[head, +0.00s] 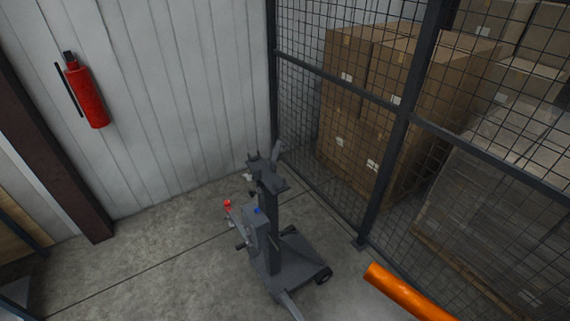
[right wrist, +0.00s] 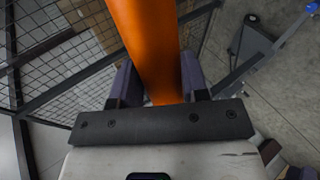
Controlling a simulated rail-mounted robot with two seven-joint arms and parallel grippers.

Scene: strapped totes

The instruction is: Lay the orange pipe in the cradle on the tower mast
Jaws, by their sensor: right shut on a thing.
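The orange pipe (head: 405,292) enters the head view at the lower right, with one end showing and the rest cut off by the bottom edge. My right gripper (right wrist: 160,85) is shut on the pipe (right wrist: 147,40) in the right wrist view, one finger on each side of it. The grey tower mast (head: 268,215) stands on a wheeled base in the head view, left of the pipe and apart from it. The forked cradle (head: 266,172) at its top looks empty. My left gripper is not in view.
A black mesh fence (head: 400,110) runs along the right, behind the mast, with stacked cardboard boxes (head: 365,100) beyond it. A red fire extinguisher (head: 86,92) hangs on the white wall. The concrete floor (head: 150,265) left of the mast is clear.

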